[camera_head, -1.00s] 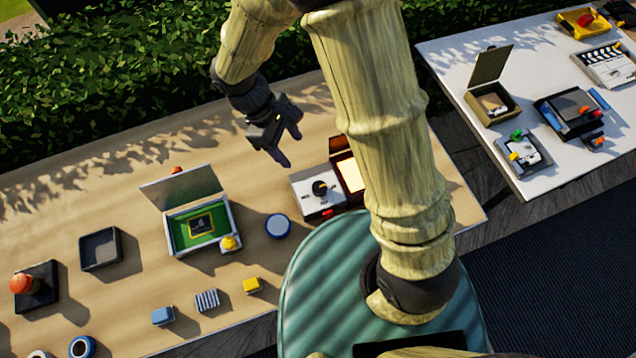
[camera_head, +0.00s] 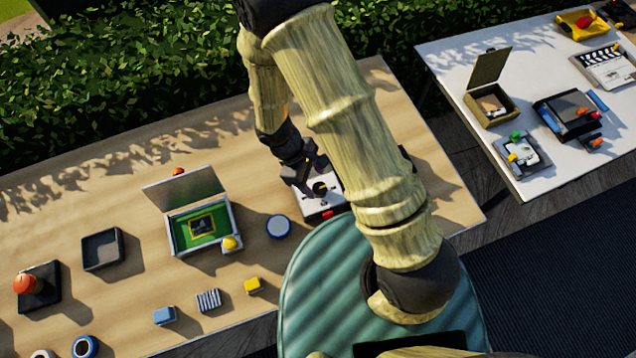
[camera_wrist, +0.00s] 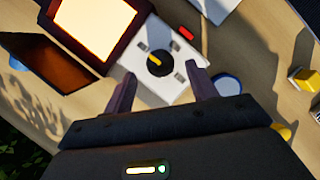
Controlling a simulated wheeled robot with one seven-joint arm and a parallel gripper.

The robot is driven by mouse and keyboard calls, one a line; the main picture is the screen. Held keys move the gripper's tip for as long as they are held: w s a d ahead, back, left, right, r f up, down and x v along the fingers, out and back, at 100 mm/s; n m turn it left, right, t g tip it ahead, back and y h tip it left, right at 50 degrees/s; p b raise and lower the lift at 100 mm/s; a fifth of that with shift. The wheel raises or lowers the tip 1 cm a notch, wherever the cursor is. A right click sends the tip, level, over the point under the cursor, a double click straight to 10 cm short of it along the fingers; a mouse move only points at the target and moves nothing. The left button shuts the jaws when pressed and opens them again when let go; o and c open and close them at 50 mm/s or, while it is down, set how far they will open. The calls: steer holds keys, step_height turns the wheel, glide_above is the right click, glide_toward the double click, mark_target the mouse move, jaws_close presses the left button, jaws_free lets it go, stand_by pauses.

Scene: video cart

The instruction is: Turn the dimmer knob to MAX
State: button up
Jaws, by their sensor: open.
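The dimmer is a white box with a round black knob (camera_wrist: 160,63) that bears a yellow pointer line. In the wrist view the pointer slants toward the upper left, and a red block (camera_wrist: 186,33) sits at the box's far edge. No MAX lettering is legible. My gripper (camera_wrist: 162,88) is open, its two fingers apart over the near part of the box, with the knob just beyond and between their tips. In the head view my gripper (camera_head: 312,184) is at the box, close to the knob (camera_head: 320,188), and partly covers the box.
A lit panel in a dark red frame (camera_wrist: 88,22) stands beside the dimmer box, mostly hidden by my arm in the head view. A blue-and-white disc (camera_head: 278,226) lies left of the box.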

mark_target(319, 188)
steer(key=shift+x, duration=1.9)
steer(key=c, duration=1)
